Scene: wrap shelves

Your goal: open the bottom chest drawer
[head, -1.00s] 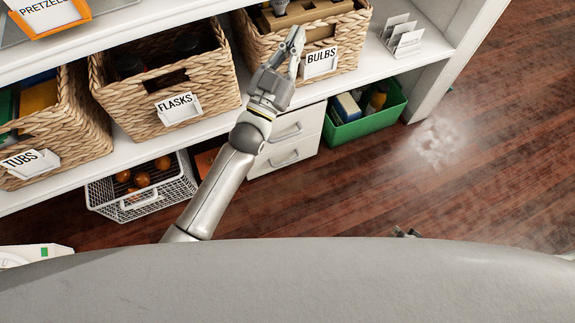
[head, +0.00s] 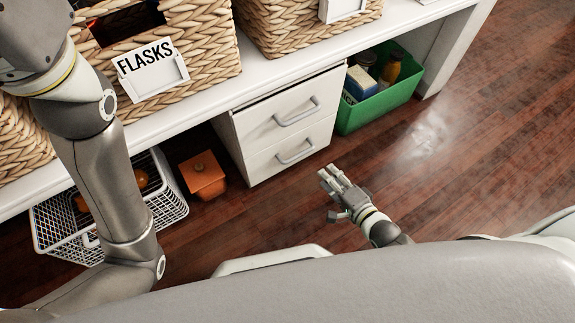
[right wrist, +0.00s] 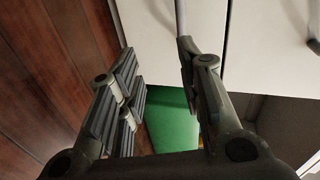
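The white chest of two drawers (head: 240,135) stands under the shelf, and both drawers look closed. The bottom drawer (head: 268,162) has a bar handle (head: 296,152). My right gripper (head: 332,193) is open over the floor, to the right of and below that handle, apart from it in the head view. In the right wrist view, the open fingers (right wrist: 160,73) face the bottom drawer front (right wrist: 150,25). Its handle (right wrist: 180,18) shows close to the right-hand finger; I cannot tell if they touch. My left arm crosses the left side; its gripper is out of view.
A green bin (head: 375,108) stands right of the chest. A orange-brown pot (head: 203,175) and a white wire basket (head: 170,205) are to its left. The shelf with wicker baskets (head: 195,60) is above. The wooden floor in front and to the right is clear.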

